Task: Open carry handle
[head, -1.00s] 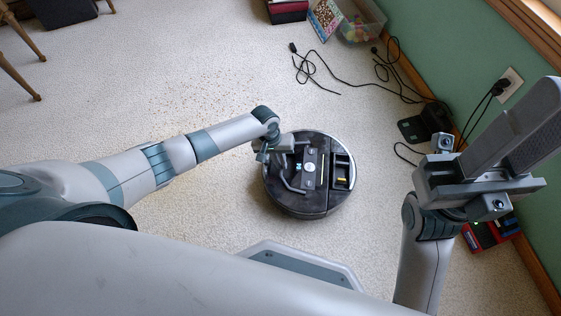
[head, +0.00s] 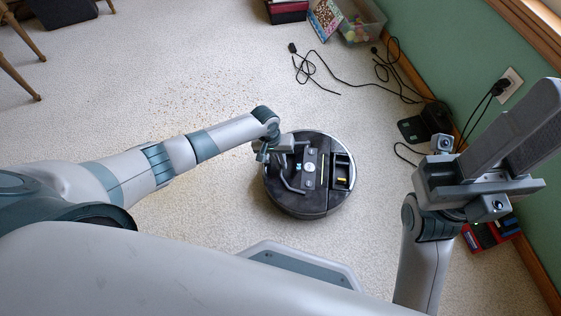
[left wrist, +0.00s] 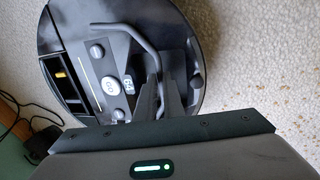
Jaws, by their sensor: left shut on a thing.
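A round black robot vacuum (head: 325,205) lies flat on the carpet, in the middle of the head view. In the left wrist view its top (left wrist: 65,15) fills the upper left. The carry handle (head: 285,178) is a bent grey bar on its top; in the left wrist view the bar (left wrist: 135,28) stands out above the lid and runs in between my fingers. My left gripper (head: 293,150) is shut on the handle, low over the vacuum's left side; its fingers (left wrist: 163,85) partly hide the handle's end. My right gripper (head: 515,125) is raised at the right, away from the vacuum, its finger gap unclear.
A black dock (head: 425,122) and loose cables (head: 385,68) lie near the green wall. A clear bin (head: 360,22) stands at the back. A red-and-black object (head: 490,232) lies under my right gripper. Crumbs (head: 185,90) dot the open carpet to the left.

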